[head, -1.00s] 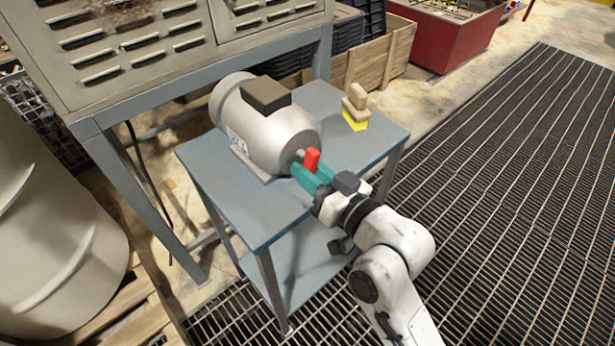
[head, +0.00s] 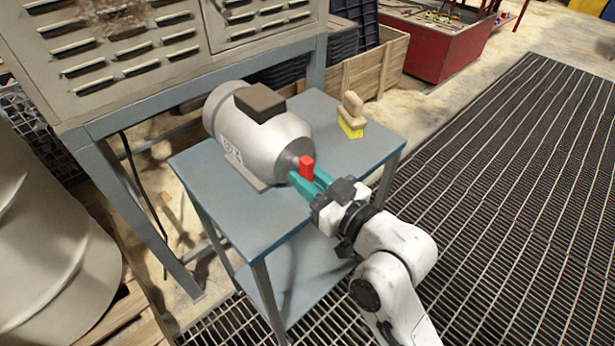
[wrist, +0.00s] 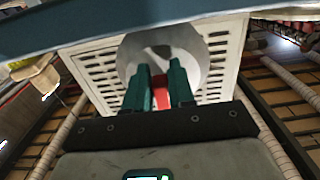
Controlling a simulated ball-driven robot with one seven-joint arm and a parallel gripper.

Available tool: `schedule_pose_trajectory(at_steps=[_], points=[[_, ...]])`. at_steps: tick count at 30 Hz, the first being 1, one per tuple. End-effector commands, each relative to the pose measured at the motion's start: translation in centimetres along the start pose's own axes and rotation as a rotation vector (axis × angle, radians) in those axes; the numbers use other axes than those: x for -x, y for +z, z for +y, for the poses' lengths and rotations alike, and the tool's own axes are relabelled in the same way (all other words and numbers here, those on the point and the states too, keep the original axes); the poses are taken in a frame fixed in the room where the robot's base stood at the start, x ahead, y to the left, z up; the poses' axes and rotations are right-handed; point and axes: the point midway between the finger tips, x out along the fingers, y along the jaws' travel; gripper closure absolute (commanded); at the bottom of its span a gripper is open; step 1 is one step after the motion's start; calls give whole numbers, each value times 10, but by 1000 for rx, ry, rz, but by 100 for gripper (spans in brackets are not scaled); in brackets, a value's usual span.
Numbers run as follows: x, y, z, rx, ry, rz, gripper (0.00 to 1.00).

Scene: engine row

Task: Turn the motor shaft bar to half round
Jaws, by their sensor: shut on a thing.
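The grey motor (head: 258,134) lies on its side on a small blue-grey table (head: 230,222), with a dark box on top. Its red shaft bar (head: 306,168) stands out at the right end face, roughly upright in the head view. My gripper (head: 306,182) has teal fingers that are shut on the bar. In the wrist view the red bar (wrist: 160,98) shows between the two fingers, in front of the round motor face (wrist: 190,52). The fingers hide part of the bar.
A brush (head: 352,114) with yellow bristles stands on the table's far right part. A louvred grey cabinet (head: 130,50) stands close behind on the left. A pale drum (head: 50,240) is at the left. Open grating floor (head: 500,180) lies to the right.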

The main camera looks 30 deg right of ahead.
Motion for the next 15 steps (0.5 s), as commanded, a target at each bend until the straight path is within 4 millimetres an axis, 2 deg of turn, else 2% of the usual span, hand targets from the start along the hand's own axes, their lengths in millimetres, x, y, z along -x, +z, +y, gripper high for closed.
schedule_pose_trajectory(at_steps=[1, 7, 15], points=[[0, 4, 0, -1, -1, -9, 73], [0, 2, 0, -1, -1, -5, 55], [2, 1, 0, -1, 0, -2, 55]])
